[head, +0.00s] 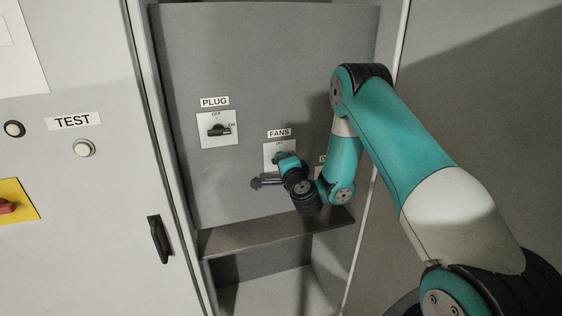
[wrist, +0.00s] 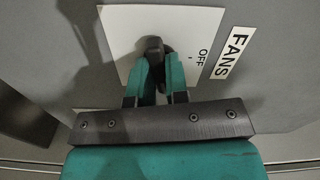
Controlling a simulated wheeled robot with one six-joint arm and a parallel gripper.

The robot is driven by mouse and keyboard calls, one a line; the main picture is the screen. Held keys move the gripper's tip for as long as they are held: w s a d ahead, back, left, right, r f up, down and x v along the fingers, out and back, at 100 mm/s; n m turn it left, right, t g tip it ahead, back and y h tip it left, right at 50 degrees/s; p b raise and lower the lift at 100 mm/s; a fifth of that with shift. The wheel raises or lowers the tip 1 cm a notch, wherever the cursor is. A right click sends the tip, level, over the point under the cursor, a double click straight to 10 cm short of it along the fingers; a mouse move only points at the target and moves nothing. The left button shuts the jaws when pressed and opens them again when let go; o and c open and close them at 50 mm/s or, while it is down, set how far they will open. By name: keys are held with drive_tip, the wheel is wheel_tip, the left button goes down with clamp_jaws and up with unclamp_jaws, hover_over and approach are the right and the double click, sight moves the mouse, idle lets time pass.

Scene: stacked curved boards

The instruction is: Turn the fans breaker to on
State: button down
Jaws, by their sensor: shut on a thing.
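The fans breaker is a dark knob (wrist: 154,48) on a white square plate (wrist: 118,42) in the wrist view, with "OFF" printed beside it. In the head view its plate (head: 269,152) sits under the FANS label (head: 279,133) and is partly covered by my gripper (head: 280,162). In the wrist view my gripper (wrist: 158,72) is shut on the knob, a teal finger on each side of its handle. The ON mark is hidden, and I cannot tell the knob's exact angle.
The plug breaker (head: 219,130) is left of the fans plate, its handle toward ON. A third label right of my wrist is mostly hidden. A ledge (head: 280,236) runs below the panel. An open cabinet door (head: 85,200) with a black handle (head: 158,239) is at left.

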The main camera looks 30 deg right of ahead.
drive_tip(key=shift+m, duration=0.7)
drive_tip(key=c, duration=1.5)
unclamp_jaws()
drive_tip(key=shift+m, duration=0.3)
drive_tip(key=o, duration=0.4)
drive_tip(key=shift+f, duration=0.1)
drive_tip(key=b+v, duration=0.7)
drive_tip(key=b, duration=0.4)
drive_tip(key=shift+b, duration=0.3)
